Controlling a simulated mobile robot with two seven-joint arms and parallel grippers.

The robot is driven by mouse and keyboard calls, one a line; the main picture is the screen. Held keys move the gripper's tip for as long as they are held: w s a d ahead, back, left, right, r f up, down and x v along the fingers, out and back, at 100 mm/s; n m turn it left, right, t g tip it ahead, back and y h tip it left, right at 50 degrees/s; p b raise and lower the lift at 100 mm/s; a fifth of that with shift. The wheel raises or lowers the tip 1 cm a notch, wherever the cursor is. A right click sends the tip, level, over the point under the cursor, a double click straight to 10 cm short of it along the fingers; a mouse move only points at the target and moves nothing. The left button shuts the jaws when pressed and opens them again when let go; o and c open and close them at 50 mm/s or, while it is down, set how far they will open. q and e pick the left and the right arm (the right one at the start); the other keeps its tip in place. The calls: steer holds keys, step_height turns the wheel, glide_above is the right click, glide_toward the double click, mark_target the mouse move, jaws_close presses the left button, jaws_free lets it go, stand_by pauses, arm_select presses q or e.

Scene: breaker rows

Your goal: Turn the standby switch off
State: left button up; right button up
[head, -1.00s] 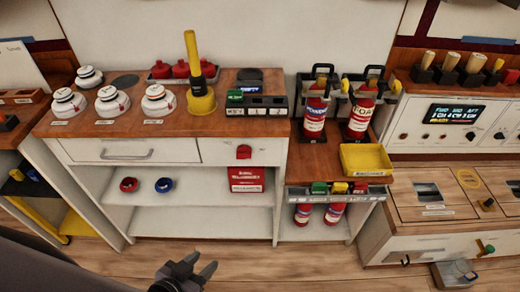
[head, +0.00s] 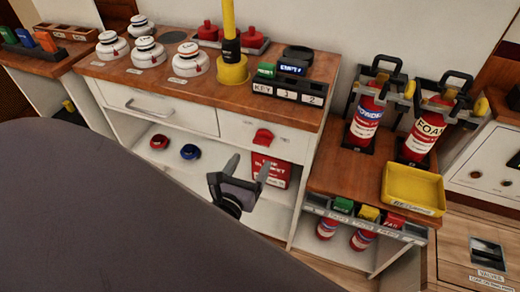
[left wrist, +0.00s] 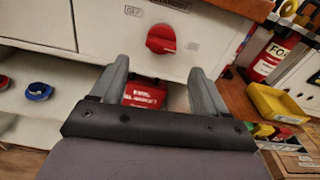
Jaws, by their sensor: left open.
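A red switch knob (head: 263,137) sits on the white front panel at the right of the cabinet's upper part; I take it as the standby switch. In the left wrist view the knob (left wrist: 161,39) lies just beyond and between the fingertips, with small labels at its upper left and right, too blurred to read surely. My left gripper (head: 247,168) is open and empty, in front of the cabinet and just below the knob in the head view. In the left wrist view its fingers (left wrist: 159,67) appear apart from the knob. My right gripper is not in view.
A red box (head: 272,170) stands on the shelf below the knob, partly behind my gripper. A drawer handle (head: 152,108) is to the left. Red and blue rings (head: 190,151) lie on the shelf. A yellow tray (head: 412,190) and extinguishers (head: 365,120) stand right.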

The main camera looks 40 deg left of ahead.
mark_target(260, 144)
arm_select(q)
steer(key=shift+m+t, duration=0.3)
steer(key=shift+m, duration=0.1)
steer(key=shift+r+x, duration=0.15)
steer(key=shift+x, duration=1.7)
steer(key=shift+r+x, duration=0.2)
steer(key=shift+x, duration=1.65)
steer(key=shift+c, duration=0.3)
steer(key=shift+a, duration=0.1)
steer(key=c, duration=1)
